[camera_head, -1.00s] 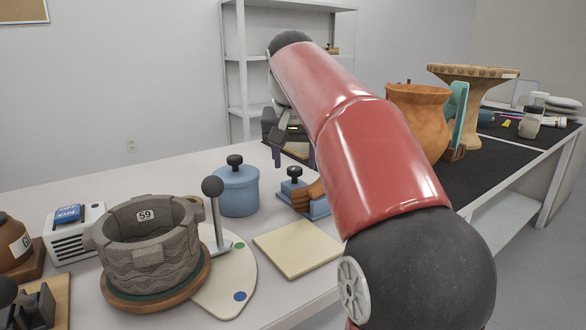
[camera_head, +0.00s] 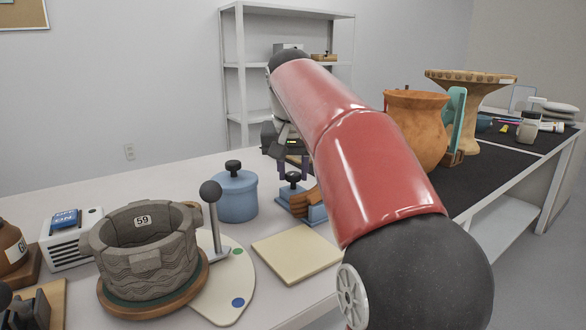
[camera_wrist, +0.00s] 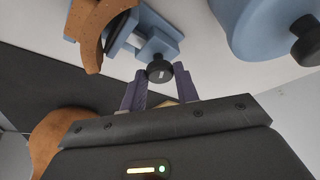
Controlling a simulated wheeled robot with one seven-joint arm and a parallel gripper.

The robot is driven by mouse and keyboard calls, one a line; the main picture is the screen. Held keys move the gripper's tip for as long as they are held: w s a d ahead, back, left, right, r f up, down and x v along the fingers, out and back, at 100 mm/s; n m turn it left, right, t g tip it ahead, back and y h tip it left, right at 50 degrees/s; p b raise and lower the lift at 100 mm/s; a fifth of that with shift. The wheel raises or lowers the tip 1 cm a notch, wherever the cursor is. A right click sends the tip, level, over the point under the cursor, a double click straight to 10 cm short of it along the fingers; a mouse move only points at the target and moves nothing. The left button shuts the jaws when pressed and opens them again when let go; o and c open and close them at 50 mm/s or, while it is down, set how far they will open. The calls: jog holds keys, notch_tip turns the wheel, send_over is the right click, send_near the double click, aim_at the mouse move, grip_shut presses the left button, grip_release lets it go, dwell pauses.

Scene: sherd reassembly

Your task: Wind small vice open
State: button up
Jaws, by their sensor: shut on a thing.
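The small blue vice (camera_head: 318,214) stands on the white table, with a black knob (camera_head: 293,177) on top. It holds a curved orange-brown sherd (camera_head: 305,202) between its jaws. In the wrist view the vice (camera_wrist: 157,45), its knob (camera_wrist: 159,72) and the sherd (camera_wrist: 95,30) also show. My gripper (camera_head: 293,172) is at the knob, its purple fingers pointing down. In the wrist view the fingers (camera_wrist: 160,86) stand on either side of the knob and are shut on it. My red arm hides part of the vice's right side.
A blue lidded jar (camera_head: 237,196) stands left of the vice, close to my gripper. A cream square board (camera_head: 297,254) lies in front. A grey pot marked 59 (camera_head: 146,255) and a lever with a ball knob (camera_head: 211,192) stand further left. An orange pot (camera_head: 417,125) is at right.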

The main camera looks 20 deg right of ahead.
jog(key=shift+r+n, duration=0.1)
jog(key=shift+n, duration=0.2)
jog(key=n+p, duration=0.1)
jog(key=n, duration=0.1)
jog(key=n+y+p, duration=0.2)
jog(key=n, duration=0.1)
jog(key=shift+d+r+n, duration=0.1)
jog(key=shift+d+n, duration=0.15)
jog(key=shift+n, duration=0.05)
jog(key=n+y+p, duration=0.2)
jog(key=n+p, duration=0.1)
jog(key=n, duration=0.2)
jog(key=shift+w+d, duration=0.1)
jog(key=shift+d, duration=0.05)
jog(key=shift+n+y+p, duration=0.3)
jog(key=shift+n, duration=0.1)
jog(key=o, duration=1)
jog(key=shift+c, duration=0.2)
jog(key=p+v, duration=0.1)
jog(key=v, duration=0.6)
jog(key=shift+r, duration=0.25)
jog(key=shift+d, duration=0.1)
